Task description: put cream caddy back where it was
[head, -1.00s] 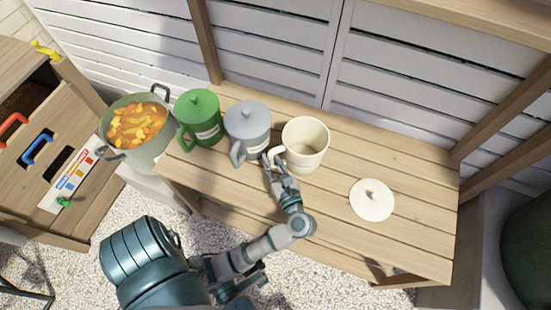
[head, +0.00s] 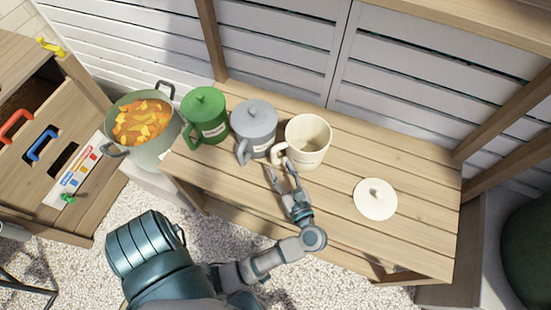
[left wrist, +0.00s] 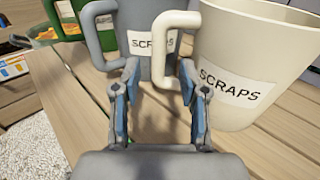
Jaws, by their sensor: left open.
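The cream caddy (head: 311,143) stands upright and lidless on the wooden bench, to the right of the grey caddy (head: 254,125). Its handle points left and toward my left gripper (head: 284,172). That gripper is open and empty, just in front of the handle, with its fingers apart. In the left wrist view the cream caddy (left wrist: 252,62) stands at the right with a "SCRAPS" label, its handle just beyond the right finger. The cream lid (head: 375,199) lies knob up on the bench, to the right. My right gripper is not in view.
A green lidded caddy (head: 205,116) stands left of the grey one. A wooden cabinet with coloured handles (head: 40,150) is at far left. The bench's right part is clear around the lid.

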